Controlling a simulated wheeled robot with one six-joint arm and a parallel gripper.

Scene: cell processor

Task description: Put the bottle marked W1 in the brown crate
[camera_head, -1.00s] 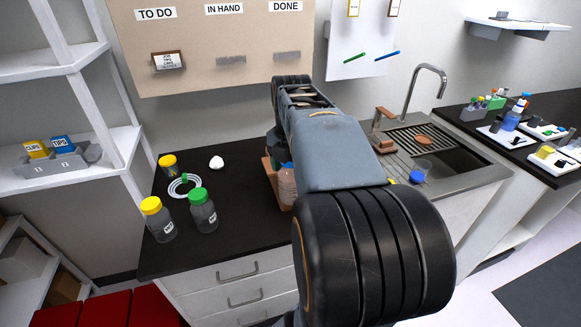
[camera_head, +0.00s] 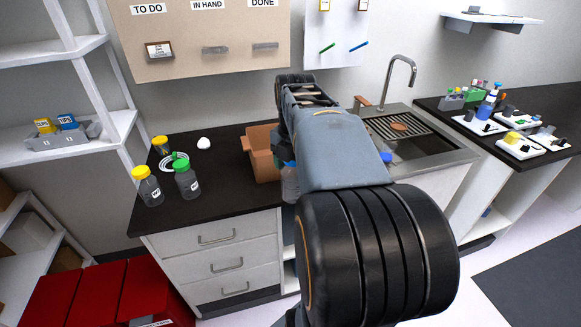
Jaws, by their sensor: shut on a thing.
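The brown crate (camera_head: 263,150) stands on the black bench, partly hidden behind my arm. A clear bottle with a blue cap (camera_head: 290,186) shows at the left edge of my arm, at the crate's front right. Its label is hidden. My gripper (camera_head: 282,150) is mostly hidden behind my arm and is shut on this bottle. The bottle seems to be beside or in front of the crate; its height over the bench is unclear. A yellow-capped bottle (camera_head: 149,190) and a green-capped bottle (camera_head: 187,183) stand upright at the left; their small labels are not clearly readable.
A small yellow-capped jar (camera_head: 161,147), coiled tubing (camera_head: 172,165) and a white lump (camera_head: 204,143) are at the bench's back left. The sink (camera_head: 437,152) is at the right, with a blue-capped thing (camera_head: 386,158) by it.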

